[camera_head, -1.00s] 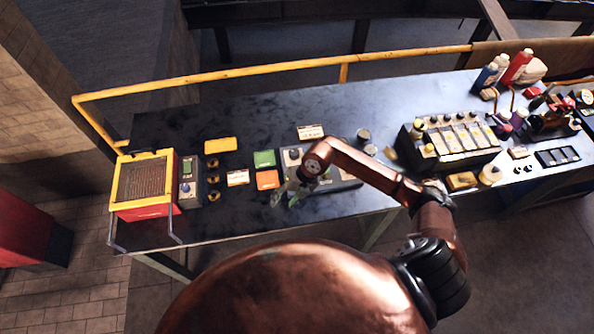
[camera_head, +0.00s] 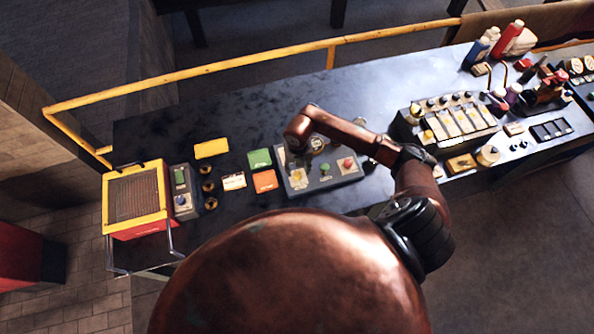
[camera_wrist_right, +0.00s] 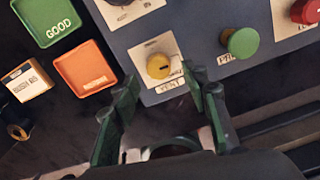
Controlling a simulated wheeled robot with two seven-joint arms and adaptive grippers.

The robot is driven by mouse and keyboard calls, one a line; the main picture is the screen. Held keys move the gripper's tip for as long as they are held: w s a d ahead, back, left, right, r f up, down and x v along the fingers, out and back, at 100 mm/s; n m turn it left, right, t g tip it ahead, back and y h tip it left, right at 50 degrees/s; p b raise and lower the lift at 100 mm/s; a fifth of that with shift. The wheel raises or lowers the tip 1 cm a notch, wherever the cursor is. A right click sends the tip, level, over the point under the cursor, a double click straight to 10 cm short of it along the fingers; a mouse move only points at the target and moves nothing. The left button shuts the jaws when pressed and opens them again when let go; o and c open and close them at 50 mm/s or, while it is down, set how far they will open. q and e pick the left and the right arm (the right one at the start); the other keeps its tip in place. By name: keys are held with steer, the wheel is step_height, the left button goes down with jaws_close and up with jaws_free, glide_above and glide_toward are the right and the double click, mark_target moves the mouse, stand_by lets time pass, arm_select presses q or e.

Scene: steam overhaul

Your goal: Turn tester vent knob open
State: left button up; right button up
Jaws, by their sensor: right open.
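The tester (camera_head: 310,183) is a grey panel box on the bench. Its vent knob is round and yellow, near the panel's left front corner in the head view (camera_head: 297,177). In the right wrist view the vent knob (camera_wrist_right: 157,66) has a dark mark on its face and a VENT label beside it. My right gripper (camera_wrist_right: 161,84) is open and empty, its green-padded fingers apart at the panel's near edge. The knob appears between and just beyond the fingertips; I cannot tell the height gap. In the head view my right arm hides the fingers. My left gripper is out of view.
On the tester, a green knob (camera_wrist_right: 242,42) and a red knob (camera_wrist_right: 306,11) stand right of the vent knob. Green (camera_head: 259,158) and orange (camera_head: 265,181) trays lie to its left. A yellow-framed heater-like box (camera_head: 137,163) stands at the bench's left end.

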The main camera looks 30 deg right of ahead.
mark_target(298, 174)
steer(key=f, duration=0.3)
steer(key=shift+w, duration=0.2)
steer(key=shift+s+f, duration=0.15)
steer(key=shift+f, duration=0.05)
jaws_close()
